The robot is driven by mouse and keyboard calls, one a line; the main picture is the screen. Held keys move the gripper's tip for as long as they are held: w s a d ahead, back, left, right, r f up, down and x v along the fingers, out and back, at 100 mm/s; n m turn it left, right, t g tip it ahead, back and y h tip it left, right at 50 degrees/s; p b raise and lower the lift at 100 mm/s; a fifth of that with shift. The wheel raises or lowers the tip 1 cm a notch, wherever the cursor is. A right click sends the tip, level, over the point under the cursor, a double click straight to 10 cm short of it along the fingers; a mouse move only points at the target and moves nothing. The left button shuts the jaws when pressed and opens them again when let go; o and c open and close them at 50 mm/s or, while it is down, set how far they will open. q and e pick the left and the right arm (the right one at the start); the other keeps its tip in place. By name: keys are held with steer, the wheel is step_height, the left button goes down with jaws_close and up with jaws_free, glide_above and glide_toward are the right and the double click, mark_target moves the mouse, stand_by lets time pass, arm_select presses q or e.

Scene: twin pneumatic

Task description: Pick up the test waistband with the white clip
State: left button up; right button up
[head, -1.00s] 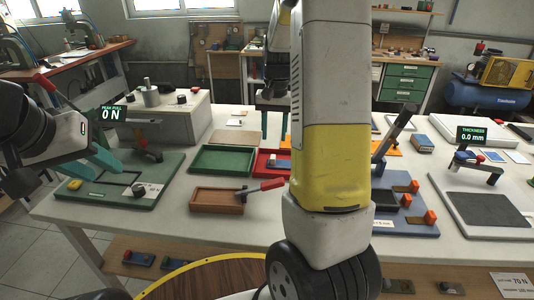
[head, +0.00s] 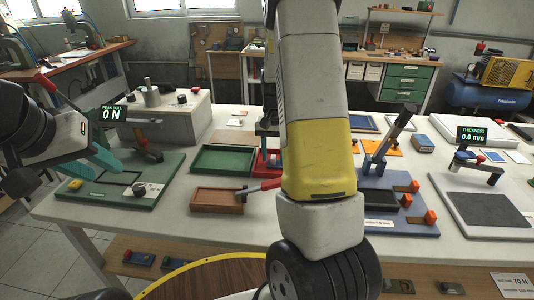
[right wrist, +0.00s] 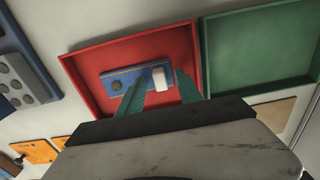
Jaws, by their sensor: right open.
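The test waistband (right wrist: 122,80) is a blue strip with a round dark spot. It lies in the red tray (right wrist: 88,75), and its white clip (right wrist: 160,77) is at its right end in the right wrist view. My right gripper (right wrist: 158,90) is open, its green fingers apart to either side of the clip; whether they touch it I cannot tell. In the head view my right gripper (head: 267,130) is over the red tray (head: 262,166), and my own arm hides part of it. My left gripper (head: 92,163) is open and empty over the green pull-test plate (head: 115,199).
A green tray (head: 222,160) adjoins the red tray on the left. A blue fixture (head: 405,222) stands at right.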

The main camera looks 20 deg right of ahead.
jaws_close()
steer(key=shift+r, duration=0.15)
